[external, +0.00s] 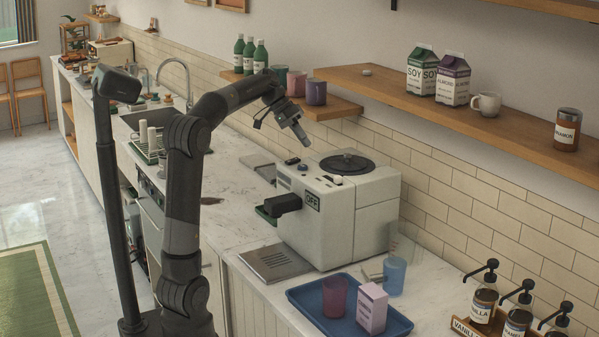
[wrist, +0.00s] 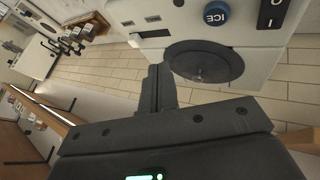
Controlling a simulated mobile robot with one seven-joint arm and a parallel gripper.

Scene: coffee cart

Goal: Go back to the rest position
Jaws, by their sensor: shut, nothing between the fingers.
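My gripper (external: 303,134) is shut and empty, raised just above the left part of the white coffee machine's top. In the wrist view the shut fingers (wrist: 156,72) point towards the machine, beside its round dark lid (wrist: 203,61). The machine (external: 330,219) stands on the counter, with its black lid (external: 347,163) on top and an "OFF" label on its front. A blue "ICE" button (wrist: 217,14) shows in the wrist view, and a gap is visible between the fingertips and the machine in the external view.
Syrup pumps (external: 484,303) stand at right. A wooden shelf (external: 470,122) with cartons and mugs runs along the wall behind.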

